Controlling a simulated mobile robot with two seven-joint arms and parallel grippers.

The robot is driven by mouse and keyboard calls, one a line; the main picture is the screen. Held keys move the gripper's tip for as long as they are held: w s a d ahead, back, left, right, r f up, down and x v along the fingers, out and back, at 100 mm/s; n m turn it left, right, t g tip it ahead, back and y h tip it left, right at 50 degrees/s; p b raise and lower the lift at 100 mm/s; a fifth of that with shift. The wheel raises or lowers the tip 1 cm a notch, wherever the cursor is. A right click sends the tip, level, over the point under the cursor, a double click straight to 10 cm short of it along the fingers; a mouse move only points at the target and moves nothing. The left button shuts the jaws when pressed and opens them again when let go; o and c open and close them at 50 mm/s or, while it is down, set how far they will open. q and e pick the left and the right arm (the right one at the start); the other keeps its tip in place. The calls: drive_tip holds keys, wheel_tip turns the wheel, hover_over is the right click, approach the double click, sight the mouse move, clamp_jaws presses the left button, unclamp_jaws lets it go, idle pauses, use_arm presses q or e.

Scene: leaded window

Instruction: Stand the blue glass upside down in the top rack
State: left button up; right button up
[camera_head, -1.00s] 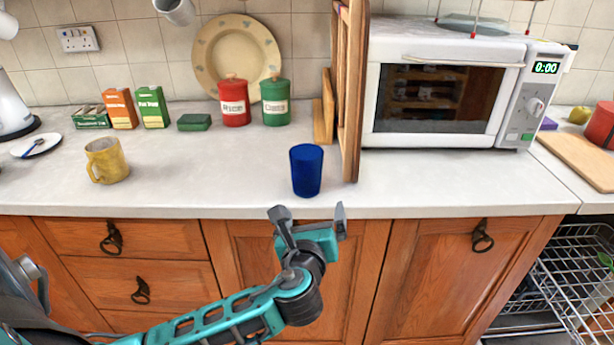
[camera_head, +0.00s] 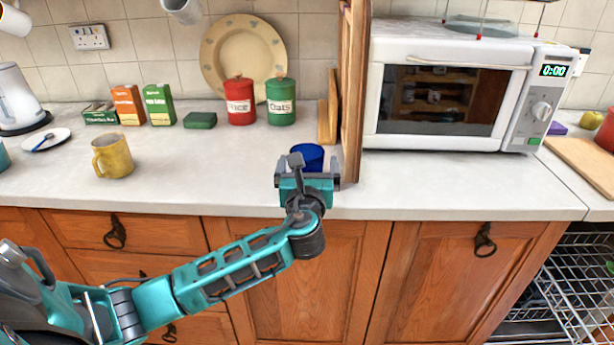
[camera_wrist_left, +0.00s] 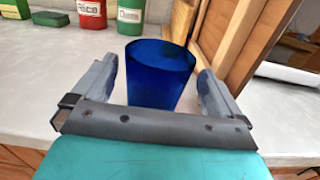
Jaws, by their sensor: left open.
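The blue glass (camera_head: 308,154) stands upright on the worktop near its front edge, just left of the wooden shelf's end panel. My left gripper (camera_head: 307,174) is in front of it, and the gripper hides the glass's lower part in the head view. In the left wrist view the blue glass (camera_wrist_left: 160,72) stands between the two spread fingers (camera_wrist_left: 158,88), with a gap at each side. The left gripper is open. The dishwasher rack (camera_head: 574,290) is a wire basket, pulled out at the lower right; only part of it shows. My right gripper is not in view.
A wooden upright panel (camera_head: 353,90) stands close to the right of the glass, with the microwave (camera_head: 450,90) beyond it. A yellow mug (camera_head: 113,156) stands to the left. Red (camera_head: 239,102) and green (camera_head: 281,102) canisters stand behind. The worktop between mug and glass is clear.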

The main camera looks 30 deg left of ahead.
sight(308, 154)
use_arm(q)
drive_tip(key=x, duration=0.4)
drive_tip(key=shift+a+f, duration=0.1)
drive_tip(key=shift+a, duration=0.05)
drive_tip(key=shift+c, duration=0.4)
drive_tip(key=c, duration=1.2)
